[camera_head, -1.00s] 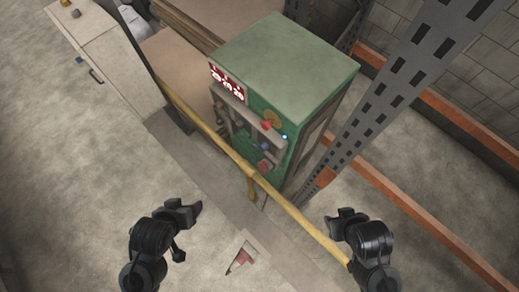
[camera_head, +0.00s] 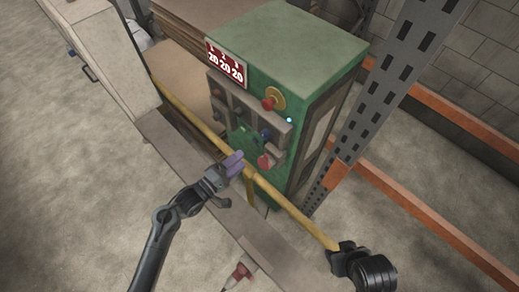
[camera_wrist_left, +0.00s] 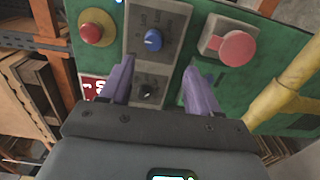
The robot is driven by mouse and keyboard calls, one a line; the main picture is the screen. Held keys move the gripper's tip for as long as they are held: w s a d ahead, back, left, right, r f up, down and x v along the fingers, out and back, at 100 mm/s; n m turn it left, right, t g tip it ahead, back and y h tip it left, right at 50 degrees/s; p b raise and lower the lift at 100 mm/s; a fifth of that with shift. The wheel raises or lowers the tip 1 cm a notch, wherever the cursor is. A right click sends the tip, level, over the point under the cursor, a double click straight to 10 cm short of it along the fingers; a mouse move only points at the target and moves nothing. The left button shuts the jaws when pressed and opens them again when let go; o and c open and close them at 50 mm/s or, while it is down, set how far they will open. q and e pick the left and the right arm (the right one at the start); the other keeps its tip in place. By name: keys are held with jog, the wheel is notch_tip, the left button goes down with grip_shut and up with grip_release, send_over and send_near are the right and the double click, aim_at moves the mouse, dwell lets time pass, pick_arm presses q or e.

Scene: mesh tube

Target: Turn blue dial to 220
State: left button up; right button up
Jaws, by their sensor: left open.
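The blue dial (camera_head: 265,134) is on the grey panel at the front of the green cabinet (camera_head: 285,45). It shows clearly in the left wrist view (camera_wrist_left: 153,40), above and between my finger tips, with a black dial (camera_wrist_left: 148,91) below it. My left gripper (camera_head: 233,163) is open and empty, with its purple fingers pointing at the panel, short of the blue dial and apart from it. The red display (camera_head: 226,63) reads 20, 20, 20 under 1, 2, 3. My right gripper (camera_head: 345,258) is low on the right, away from the panel; its jaw opening is unclear.
A yellow rail (camera_head: 285,205) runs across the cabinet's front, close to my left gripper. A red button (camera_wrist_left: 92,33) and a larger red push button (camera_wrist_left: 237,48) flank the dials. A grey perforated post (camera_head: 385,100) with orange beams stands right of the cabinet.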

aim_at(263, 137)
pick_arm(q)
jog(key=x, duration=0.7)
jog(key=r+x, duration=0.1)
jog(key=x, duration=0.3)
jog(key=shift+w+a+b, duration=0.1)
jog(key=shift+w+b, duration=0.2)
jog(key=shift+w, duration=0.2)
jog(key=shift+c, duration=0.4)
jog(key=c, duration=1)
